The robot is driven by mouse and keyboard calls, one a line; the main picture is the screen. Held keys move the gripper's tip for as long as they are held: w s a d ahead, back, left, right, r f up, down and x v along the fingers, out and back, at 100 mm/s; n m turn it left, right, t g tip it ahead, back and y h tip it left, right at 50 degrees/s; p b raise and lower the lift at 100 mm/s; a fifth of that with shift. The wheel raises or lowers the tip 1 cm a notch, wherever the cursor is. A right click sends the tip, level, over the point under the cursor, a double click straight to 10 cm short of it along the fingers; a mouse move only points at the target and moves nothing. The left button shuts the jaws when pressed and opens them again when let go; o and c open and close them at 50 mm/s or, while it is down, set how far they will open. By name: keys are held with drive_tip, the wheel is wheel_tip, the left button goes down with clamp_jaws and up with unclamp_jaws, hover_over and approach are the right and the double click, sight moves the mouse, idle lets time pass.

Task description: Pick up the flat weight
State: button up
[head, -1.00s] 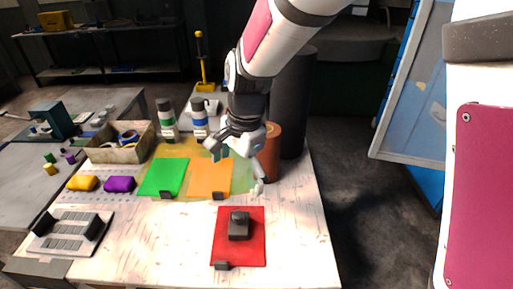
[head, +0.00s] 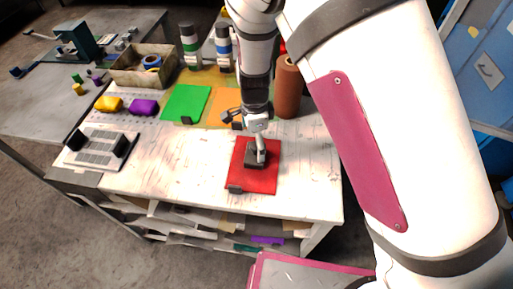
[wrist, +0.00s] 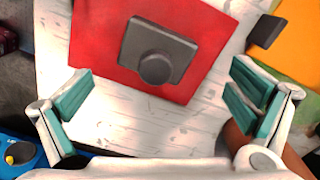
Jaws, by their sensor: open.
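The flat weight is a dark grey square block with a round knob on top (head: 251,161). It lies on a red sheet (head: 263,180) near the table's front edge. In the wrist view the weight (wrist: 137,48) sits on the red sheet (wrist: 95,40), in the upper middle, beyond the fingertips. My gripper (head: 246,133) is at the weight's back side in the head view, with one finger overlapping the weight; contact cannot be told. In the wrist view my gripper (wrist: 162,88) is open, its teal-padded fingers wide apart with nothing between them.
A brown cylinder (head: 288,90) stands close behind my gripper. Green (head: 186,102) and orange (head: 222,104) sheets lie behind the red one. A grey slotted plate (head: 97,148), yellow (head: 108,104) and purple (head: 143,107) pieces and a bin (head: 128,75) stand left. The table left of the red sheet is clear.

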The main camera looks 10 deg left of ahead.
sight(255, 152)
drive_tip(key=shift+s+f+p, duration=0.2)
drive_tip(key=shift+f+p, duration=0.25)
drive_tip(key=shift+f, duration=2.45)
drive_tip(key=shift+c, duration=0.6)
drive_tip(key=c, duration=1.9)
